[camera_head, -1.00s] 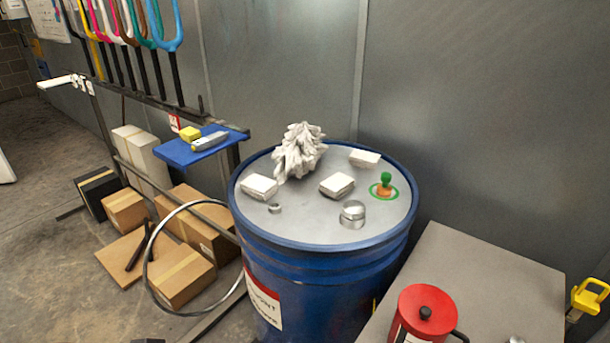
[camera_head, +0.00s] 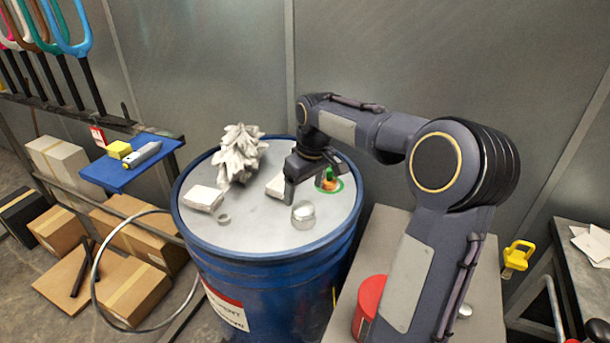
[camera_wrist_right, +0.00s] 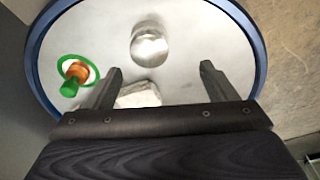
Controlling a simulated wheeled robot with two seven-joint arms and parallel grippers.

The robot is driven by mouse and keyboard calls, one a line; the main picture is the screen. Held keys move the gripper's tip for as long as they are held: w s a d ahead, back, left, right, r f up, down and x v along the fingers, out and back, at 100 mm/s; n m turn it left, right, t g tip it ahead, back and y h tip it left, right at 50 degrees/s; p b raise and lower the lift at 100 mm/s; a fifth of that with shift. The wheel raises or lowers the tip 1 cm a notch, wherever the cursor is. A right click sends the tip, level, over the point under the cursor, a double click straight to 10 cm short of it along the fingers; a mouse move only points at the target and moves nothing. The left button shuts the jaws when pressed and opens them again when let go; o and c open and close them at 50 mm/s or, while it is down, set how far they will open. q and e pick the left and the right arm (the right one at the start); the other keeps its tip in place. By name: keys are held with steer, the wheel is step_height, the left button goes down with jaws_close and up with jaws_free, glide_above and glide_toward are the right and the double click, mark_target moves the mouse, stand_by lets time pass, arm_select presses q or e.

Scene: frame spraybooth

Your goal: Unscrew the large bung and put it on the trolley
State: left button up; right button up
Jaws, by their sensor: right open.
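The large bung (camera_head: 303,215) is a round silver metal cap on the grey lid of the blue drum (camera_head: 262,262). In the right wrist view the bung (camera_wrist_right: 149,46) lies ahead of the fingertips, roughly between their lines. My right gripper (camera_head: 289,180) hangs over the drum lid, just behind and left of the bung in the head view, not touching it. A smaller silver bung (camera_head: 224,219) is at the left of the lid. My left gripper is out of view. I cannot identify the trolley for certain.
On the lid stand a crumpled white rag heap (camera_head: 240,155), white blocks (camera_head: 203,198) and a green-and-orange fitting (camera_head: 329,181). A red can (camera_head: 369,304) stands on a grey surface (camera_head: 384,232) at right. A blue tray (camera_head: 116,174) and boxes are at left.

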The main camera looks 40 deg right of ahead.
mark_target(304, 208)
steer(key=shift+w+d+f, duration=0.45)
steer(key=shift+w+d, duration=0.15)
steer(key=shift+d, duration=0.15)
steer(key=f, duration=0.5)
steer(key=w+f, duration=0.1)
steer(key=f, duration=0.1)
steer(key=shift+f+p, duration=0.2)
steer(key=shift+p, duration=0.2)
